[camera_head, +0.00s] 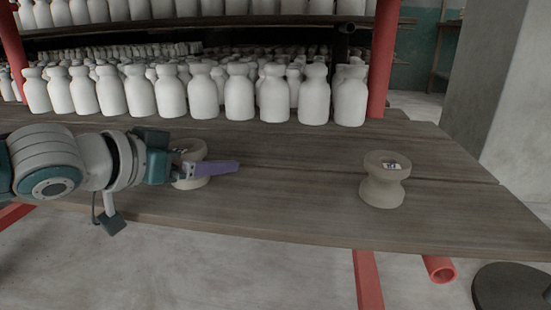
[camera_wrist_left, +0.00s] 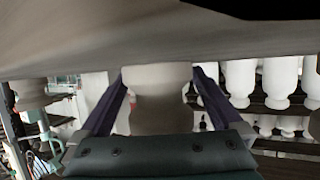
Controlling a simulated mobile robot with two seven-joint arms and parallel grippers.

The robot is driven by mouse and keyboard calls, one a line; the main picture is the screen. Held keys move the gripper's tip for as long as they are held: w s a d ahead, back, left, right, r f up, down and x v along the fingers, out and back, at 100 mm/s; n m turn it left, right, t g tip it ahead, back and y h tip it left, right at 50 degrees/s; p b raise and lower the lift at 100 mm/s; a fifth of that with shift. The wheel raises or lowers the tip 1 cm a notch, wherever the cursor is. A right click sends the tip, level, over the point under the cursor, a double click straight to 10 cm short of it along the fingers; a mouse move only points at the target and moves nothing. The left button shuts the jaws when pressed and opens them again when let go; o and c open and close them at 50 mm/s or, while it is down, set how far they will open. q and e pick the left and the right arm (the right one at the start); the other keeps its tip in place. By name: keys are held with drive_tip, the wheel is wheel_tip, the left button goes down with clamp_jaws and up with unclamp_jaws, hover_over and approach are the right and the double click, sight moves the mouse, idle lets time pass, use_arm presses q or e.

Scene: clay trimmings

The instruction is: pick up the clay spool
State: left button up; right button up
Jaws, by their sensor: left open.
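A beige clay spool (camera_head: 194,147) with a label on top stands upright on the wooden table, toward the left, partly hidden by my left gripper (camera_head: 212,166). One purple finger passes in front of the spool; the other is hidden. In the left wrist view, which appears upside down, the spool (camera_wrist_left: 158,112) stands between the two purple fingers of my left gripper (camera_wrist_left: 159,80). The jaws are open, one on each side; I cannot tell whether either touches it. A second, similar spool (camera_head: 383,185) stands apart at the right. My right gripper is out of view.
A row of white bottles (camera_head: 240,95) stands along the back of the wooden table (camera_head: 290,190), with more on shelves behind. A red post (camera_head: 383,60) rises at the back right. The tabletop between the two spools is clear. The front edge is close to the spools.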

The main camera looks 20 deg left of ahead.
use_arm(q)
drive_tip(key=c, duration=1.6)
